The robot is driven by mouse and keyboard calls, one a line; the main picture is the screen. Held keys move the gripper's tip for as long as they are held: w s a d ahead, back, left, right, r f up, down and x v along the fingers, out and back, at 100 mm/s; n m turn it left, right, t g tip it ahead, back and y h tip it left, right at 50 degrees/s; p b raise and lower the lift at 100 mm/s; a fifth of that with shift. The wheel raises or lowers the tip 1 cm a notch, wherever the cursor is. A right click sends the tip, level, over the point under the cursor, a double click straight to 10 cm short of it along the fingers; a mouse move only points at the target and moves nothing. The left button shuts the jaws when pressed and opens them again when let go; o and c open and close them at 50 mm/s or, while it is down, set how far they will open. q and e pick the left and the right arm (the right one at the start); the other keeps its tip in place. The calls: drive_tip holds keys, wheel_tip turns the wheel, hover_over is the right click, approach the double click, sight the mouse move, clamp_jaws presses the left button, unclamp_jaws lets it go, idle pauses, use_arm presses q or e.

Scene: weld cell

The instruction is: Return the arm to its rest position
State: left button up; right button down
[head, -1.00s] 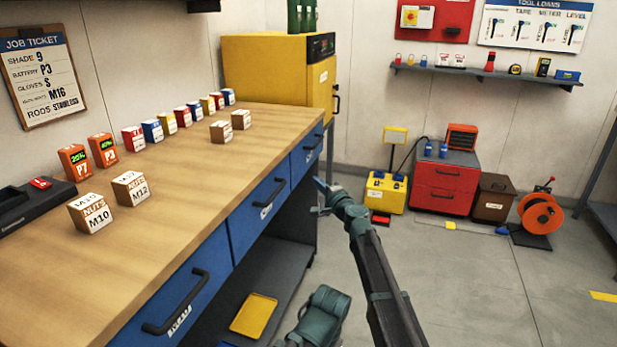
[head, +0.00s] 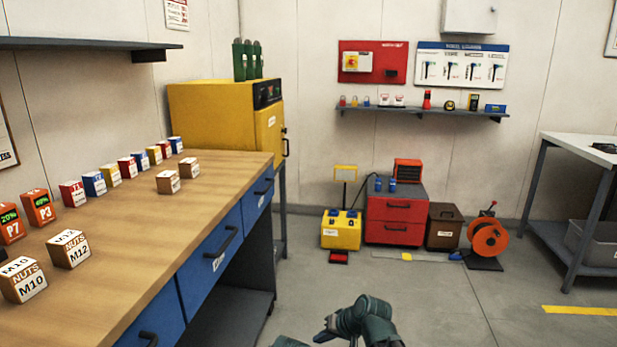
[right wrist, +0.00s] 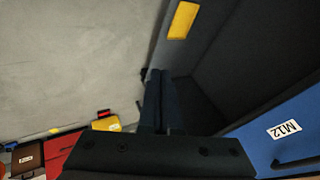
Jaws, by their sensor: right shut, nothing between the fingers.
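My right arm shows at the bottom centre of the head view, folded low over the floor, right of the workbench (head: 215,215). My right gripper (head: 323,336) is partly cut off by the bottom edge. In the right wrist view its fingers (right wrist: 160,100) are together with nothing between them. A blue drawer front (right wrist: 255,140) labelled M12 lies to their right, apart from them. My left gripper is not in view.
Nut boxes (head: 69,249) and several small boxes stand on the bench. A yellow cabinet (head: 215,115) is behind it. A red drawer unit (head: 395,218), yellow case (head: 341,231) and orange reel (head: 488,237) stand by the back wall. The floor between is clear.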

drive_tip(key=s+d+f+g+h, duration=0.4)
drive_tip(key=s+d+h, duration=0.2)
drive_tip(key=s+d, duration=0.8)
drive_tip(key=s+a+n+h, duration=0.1)
drive_tip(key=s+a+n, duration=0.4)
drive_tip(key=a, duration=0.6)
wheel_tip(320, 180, up, 31)
drive_tip(key=p, duration=3.1)
drive_tip(key=shift+s+a+m+g, duration=0.15)
drive_tip(key=shift+s+m+g, duration=0.25)
